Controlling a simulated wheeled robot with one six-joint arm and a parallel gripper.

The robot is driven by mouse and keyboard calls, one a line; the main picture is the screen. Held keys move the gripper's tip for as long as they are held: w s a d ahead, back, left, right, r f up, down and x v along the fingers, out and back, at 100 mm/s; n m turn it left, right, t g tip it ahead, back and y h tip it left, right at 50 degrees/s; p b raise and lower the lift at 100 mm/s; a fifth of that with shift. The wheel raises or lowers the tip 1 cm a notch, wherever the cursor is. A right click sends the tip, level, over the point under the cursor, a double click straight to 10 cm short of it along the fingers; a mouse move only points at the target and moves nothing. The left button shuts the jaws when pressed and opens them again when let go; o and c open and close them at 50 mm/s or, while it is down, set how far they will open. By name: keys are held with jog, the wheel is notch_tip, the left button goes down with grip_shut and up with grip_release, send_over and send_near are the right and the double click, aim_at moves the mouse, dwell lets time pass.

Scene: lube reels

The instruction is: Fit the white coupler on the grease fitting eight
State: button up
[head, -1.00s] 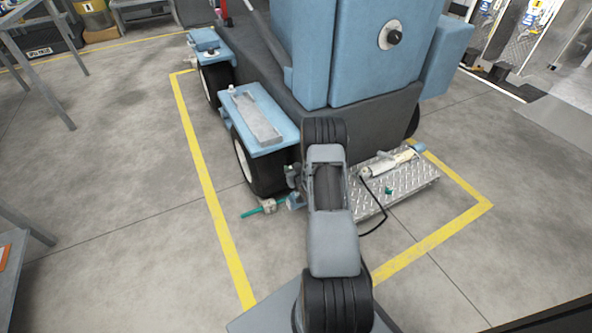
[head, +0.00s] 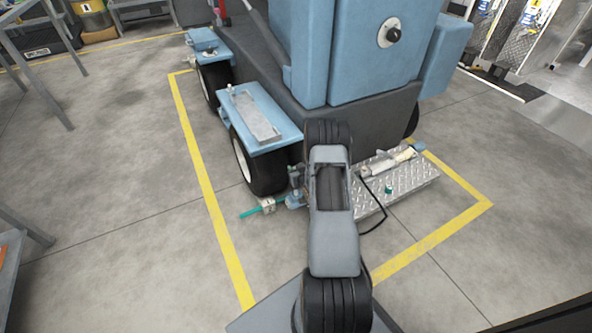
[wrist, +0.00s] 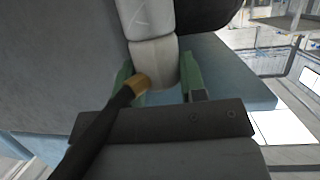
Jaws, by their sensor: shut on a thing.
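In the wrist view my gripper (wrist: 168,78) has its green fingers on either side of a pale whitish cylinder, the white coupler (wrist: 160,60), and is shut on it. A brass end (wrist: 139,84) with a black hose joins the coupler's side and runs to the lower left. A pale piece (wrist: 148,15) lies in line with the coupler beyond a thin seam; I cannot tell whether they touch. In the head view my arm hides the gripper and coupler. I cannot make out grease fitting eight in either view.
A blue machine (head: 375,50) with black wheels (head: 257,165) stands ahead. A tread-plate step (head: 405,185) at its right holds a pale cylindrical tool (head: 388,161). A black hose (head: 382,212) loops beside my arm. A teal rod (head: 249,213) lies low at left. Floor left is open.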

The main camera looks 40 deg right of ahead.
jog(key=shift+f+b, duration=3.9)
jog(key=shift+f, duration=0.55)
jog(key=o, duration=1.1)
jog(key=shift+s, duration=0.1)
jog(key=p+v, duration=0.5)
jog(key=v, duration=0.8)
jog(key=shift+s+r, duration=0.15)
jog(key=shift+s, duration=0.1)
